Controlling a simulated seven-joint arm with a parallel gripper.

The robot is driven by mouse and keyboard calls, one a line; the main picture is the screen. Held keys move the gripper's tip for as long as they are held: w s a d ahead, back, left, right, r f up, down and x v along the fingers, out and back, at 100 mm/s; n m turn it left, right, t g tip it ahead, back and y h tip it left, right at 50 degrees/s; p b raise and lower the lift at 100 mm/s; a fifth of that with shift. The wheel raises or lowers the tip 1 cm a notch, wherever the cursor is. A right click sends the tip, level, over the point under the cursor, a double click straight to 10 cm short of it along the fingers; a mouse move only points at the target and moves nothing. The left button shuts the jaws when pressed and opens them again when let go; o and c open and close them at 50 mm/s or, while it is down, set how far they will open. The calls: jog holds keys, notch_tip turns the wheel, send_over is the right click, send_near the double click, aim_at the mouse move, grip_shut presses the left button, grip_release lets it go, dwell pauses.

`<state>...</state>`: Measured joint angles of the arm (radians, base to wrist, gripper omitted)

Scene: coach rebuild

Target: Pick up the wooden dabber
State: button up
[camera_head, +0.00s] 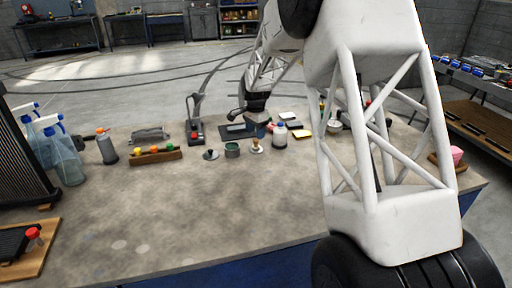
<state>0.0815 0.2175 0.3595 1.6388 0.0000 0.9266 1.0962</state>
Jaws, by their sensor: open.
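The wooden dabber (257,146) looks like a small item with a brown wooden knob on a pale round base. It stands upright on the grey bench top (180,215), to the right of a small green-grey tin (232,150). My gripper (254,122) is dark and points down behind the dabber in the picture, apart from it. It is open, and I see nothing held in it. Its fingertips are small and hard to make out at this distance.
A white bottle with a blue cap (280,136) stands close right of the dabber. A black-knobbed disc (211,155) sits left of the tin. A wooden rack with coloured balls (155,155) and spray bottles (64,155) are farther left.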

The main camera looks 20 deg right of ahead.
aim_at(256, 144)
jog(key=shift+f, duration=0.2)
jog(key=shift+d+f, duration=0.15)
jog(key=shift+f, duration=2.35)
jog(key=shift+c, duration=0.3)
jog(key=c, duration=0.9)
